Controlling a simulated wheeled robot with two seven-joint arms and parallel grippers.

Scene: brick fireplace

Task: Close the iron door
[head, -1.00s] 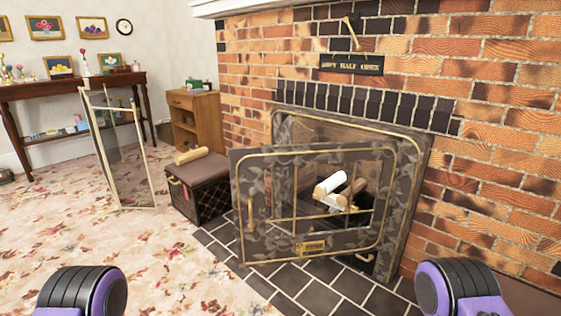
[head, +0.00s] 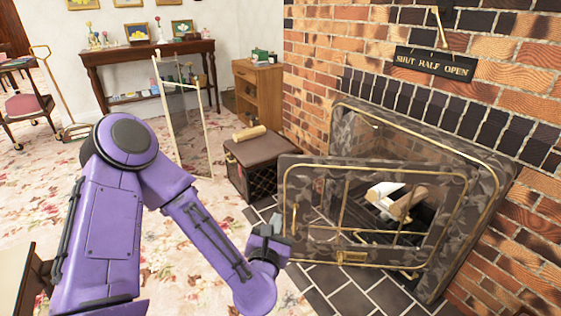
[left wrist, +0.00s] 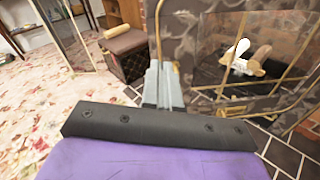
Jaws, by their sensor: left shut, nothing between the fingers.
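The iron door (head: 303,190) is dark and leaf-patterned, with brass trim and see-through panes. It stands open, swung out from the fireplace frame (head: 487,185), its free edge toward the left. My left gripper (head: 268,230) is shut and empty beside the door's lower left edge; whether it touches is unclear. In the left wrist view, the shut fingers (left wrist: 163,85) point at the free edge of the door (left wrist: 190,50), with a curved brass piece just above them. My right gripper is not in view.
A dark box with a cushioned lid (head: 260,165) and a log (head: 249,133) on it stands left of the door. Pale logs (head: 385,192) lie inside the fireplace. A glass screen (head: 182,115) stands behind. Dark hearth tiles (head: 340,288) lie below the door.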

